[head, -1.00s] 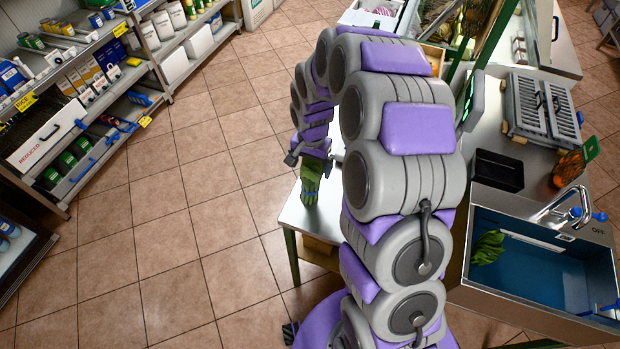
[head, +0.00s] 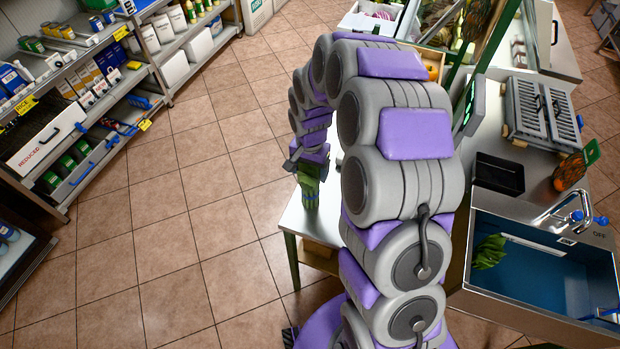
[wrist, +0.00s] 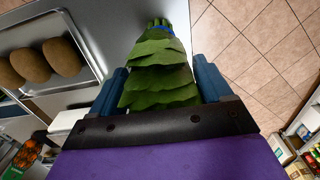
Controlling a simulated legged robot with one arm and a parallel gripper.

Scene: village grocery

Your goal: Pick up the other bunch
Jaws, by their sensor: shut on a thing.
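A leafy green bunch (head: 311,188) with a blue band is at my gripper (head: 312,168), over the left end of the metal table (head: 295,219). In the wrist view the bunch (wrist: 160,75) lies between the two blue fingers of my gripper (wrist: 163,85), which is shut on it. Its banded stem end points away from the gripper, near the table edge. I cannot tell whether the bunch touches the table. Another leafy green bunch (head: 489,251) lies in the blue sink basin (head: 545,285) at the right.
A metal tray (wrist: 88,40) with several brown oval items lies beside the bunch in the wrist view. A black tray (head: 499,174), a grey rack (head: 543,112) and a tap (head: 575,205) are on the right counter. Shelves (head: 75,130) stand left; the tiled floor (head: 190,200) between is clear.

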